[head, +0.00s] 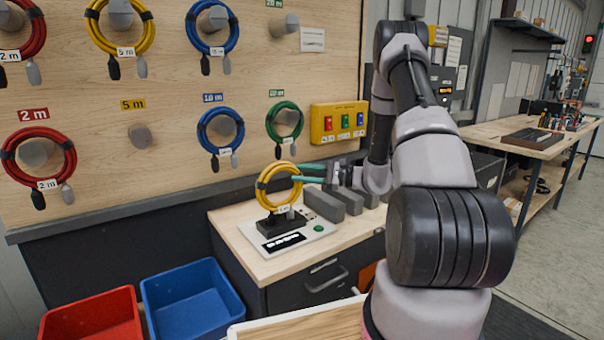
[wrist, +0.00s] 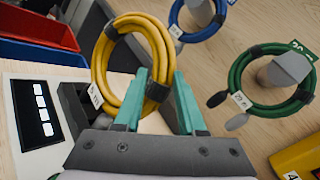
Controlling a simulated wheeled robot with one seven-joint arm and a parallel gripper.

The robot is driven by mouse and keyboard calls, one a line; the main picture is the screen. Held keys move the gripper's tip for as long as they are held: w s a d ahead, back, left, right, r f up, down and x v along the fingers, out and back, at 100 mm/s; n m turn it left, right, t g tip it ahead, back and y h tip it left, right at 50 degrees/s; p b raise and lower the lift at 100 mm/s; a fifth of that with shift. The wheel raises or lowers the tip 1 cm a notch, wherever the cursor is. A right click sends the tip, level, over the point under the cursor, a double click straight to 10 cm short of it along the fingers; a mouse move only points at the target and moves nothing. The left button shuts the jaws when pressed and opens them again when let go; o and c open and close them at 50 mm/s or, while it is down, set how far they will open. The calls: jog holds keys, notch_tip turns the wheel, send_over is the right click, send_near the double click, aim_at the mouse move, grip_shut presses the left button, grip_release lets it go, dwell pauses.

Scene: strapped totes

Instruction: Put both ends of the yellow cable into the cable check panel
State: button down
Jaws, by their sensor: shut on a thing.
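My gripper (head: 312,174) has teal fingers and is shut on the coiled yellow cable (head: 279,206). In the wrist view the gripper (wrist: 160,88) closes on the coil's edge by a black band, and the yellow cable (wrist: 102,70) rises beyond the fingers. The coil is roughly upright over the cable check panel (head: 312,234), a white plate with a black block, a dark display and a green button. The coil's bottom is close to the black block. I cannot tell whether its ends are in the block. The panel (wrist: 22,137) also shows at left in the wrist view.
Grey blocks (head: 325,204) stand beside the panel on the bench. Red (head: 92,318) and blue (head: 190,300) bins are at lower left. Red, blue, green and another yellow coil (head: 95,30) hang on the board. The peg under the 5 m tag (head: 142,136) is bare.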

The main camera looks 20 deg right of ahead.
jog(key=shift+f, duration=0.15)
jog(key=shift+c, duration=2.1)
grip_release()
jog(key=shift+f, duration=0.1)
jog(key=v, duration=1.1)
jog(key=s+a+r+n+g+h, duration=0.6)
jog(key=s+a+r+n+g, duration=0.2)
jog(key=s+a+r, duration=0.5)
jog(key=s+d+r+n+t+h, duration=0.2)
jog(key=s+r+n+t+h, duration=0.2)
jog(key=s+r, duration=0.8)
jog(key=t+h, duration=0.2)
jog(key=h, duration=0.2)
jog(key=shift+r+t, duration=0.3)
jog(key=shift+r, duration=0.1)
